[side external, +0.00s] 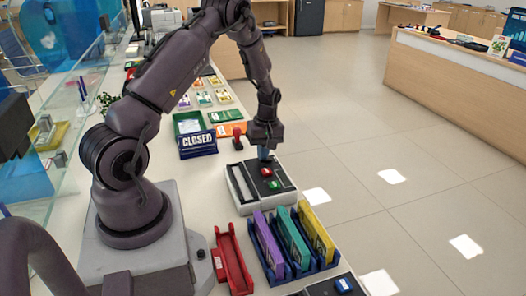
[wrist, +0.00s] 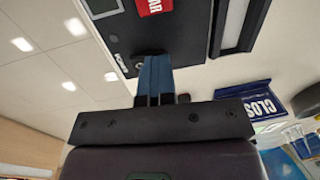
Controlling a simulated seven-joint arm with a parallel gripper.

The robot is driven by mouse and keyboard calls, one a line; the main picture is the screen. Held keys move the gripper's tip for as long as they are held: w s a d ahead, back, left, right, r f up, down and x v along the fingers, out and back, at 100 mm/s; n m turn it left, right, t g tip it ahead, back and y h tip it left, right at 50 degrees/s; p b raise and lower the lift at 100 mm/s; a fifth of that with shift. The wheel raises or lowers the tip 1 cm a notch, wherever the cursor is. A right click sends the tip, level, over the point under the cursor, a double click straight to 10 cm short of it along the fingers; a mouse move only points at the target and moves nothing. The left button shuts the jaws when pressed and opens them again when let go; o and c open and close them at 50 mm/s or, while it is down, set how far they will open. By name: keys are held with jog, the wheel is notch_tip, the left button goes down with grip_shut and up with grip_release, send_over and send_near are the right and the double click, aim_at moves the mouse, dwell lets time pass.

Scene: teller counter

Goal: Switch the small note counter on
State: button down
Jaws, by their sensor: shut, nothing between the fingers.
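The small note counter (side external: 238,192) is a pale grey machine with a black top panel that carries a red button (side external: 266,171) and a green button (side external: 274,185). My gripper (side external: 263,154) is shut and empty, pointing down at the far end of this panel. In the wrist view the blue fingertips (wrist: 153,62) are at the edge of the black panel (wrist: 130,35), beside a small round control (wrist: 139,65). The fingers partly hide that control, and I cannot tell whether they touch it. A red key (wrist: 155,5) and a small screen (wrist: 101,6) also show there.
A blue rack (side external: 269,262) with purple, teal and yellow blocks stands in front of the counter. A red tray (side external: 232,262) lies beside it. A blue CLOSED sign (side external: 198,143) and a red-handled stamp (side external: 237,133) stand behind. Glass (side external: 75,95) runs along the left.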

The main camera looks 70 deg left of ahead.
aim_at(270, 157)
jog(key=shift+s+f+t, duration=0.2)
jog(key=shift+f+t, duration=0.1)
jog(key=shift+f, duration=0.1)
jog(key=shift+w, duration=0.15)
jog(key=shift+w+d+r, duration=0.15)
jog(key=shift+w+r, duration=0.05)
jog(key=shift+w, duration=0.7)
jog(key=shift+s, duration=0.1)
notch_tip(270, 157, up, 14)
jog(key=shift+w+a+r, duration=0.15)
jog(key=shift+w+a, duration=0.05)
jog(key=shift+w, duration=0.15)
